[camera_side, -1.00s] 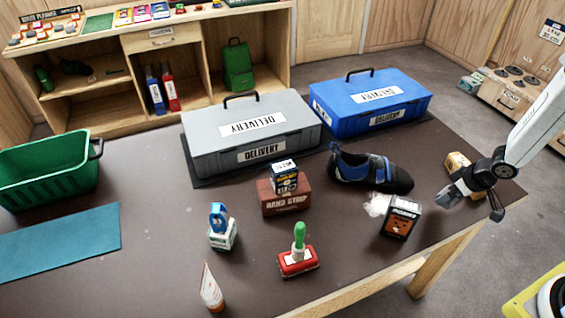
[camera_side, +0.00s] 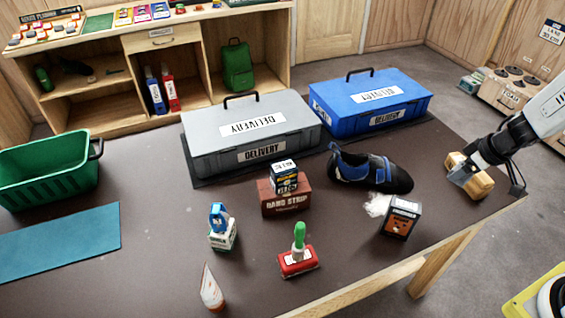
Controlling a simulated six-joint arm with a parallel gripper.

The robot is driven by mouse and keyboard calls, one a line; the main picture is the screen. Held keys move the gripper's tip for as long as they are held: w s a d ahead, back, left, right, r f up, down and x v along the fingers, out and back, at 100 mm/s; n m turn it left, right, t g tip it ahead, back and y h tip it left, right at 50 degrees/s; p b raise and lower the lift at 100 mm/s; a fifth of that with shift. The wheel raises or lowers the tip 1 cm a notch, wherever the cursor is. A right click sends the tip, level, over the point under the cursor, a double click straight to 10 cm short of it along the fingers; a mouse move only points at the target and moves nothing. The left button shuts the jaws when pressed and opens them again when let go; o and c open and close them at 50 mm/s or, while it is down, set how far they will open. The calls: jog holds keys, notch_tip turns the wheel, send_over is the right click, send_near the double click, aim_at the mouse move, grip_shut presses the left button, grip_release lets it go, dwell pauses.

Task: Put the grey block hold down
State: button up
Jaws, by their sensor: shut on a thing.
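My gripper (camera_side: 468,168) is at the right end of the table, shut on a small grey block that I take to be the grey block hold (camera_side: 460,176). Only part of the grey block shows, and the fingers are hard to make out around it. It appears in front of or just above a light wooden block (camera_side: 481,187) near the table's right edge. I cannot tell whether the grey block touches the wooden one.
A black and blue climbing shoe (camera_side: 370,170) and a black and orange box (camera_side: 402,218) with white chalk-like stuff (camera_side: 377,205) are left of my gripper. Grey (camera_side: 215,150) and blue (camera_side: 355,118) delivery cases stand behind. The brown table (camera_side: 150,275) has free room at front left.

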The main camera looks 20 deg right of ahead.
jog(key=shift+r, duration=2.15)
jog(key=shift+r, duration=0.15)
jog(key=shift+r, duration=0.85)
jog(key=r, duration=0.3)
jog(key=shift+w+a, duration=0.2)
jog(key=shift+a, duration=0.2)
jog(key=w+a+n+g+y, duration=0.1)
jog(key=w+a+n, duration=0.15)
jog(key=a, duration=1.05)
jog(key=w+a+n+y, duration=0.1)
jog(key=a+n, duration=0.3)
jog(key=a, duration=1)
notch_tip(320, 180, down, 15)
jog(key=shift+r, duration=0.15)
jog(key=shift+a, duration=0.1)
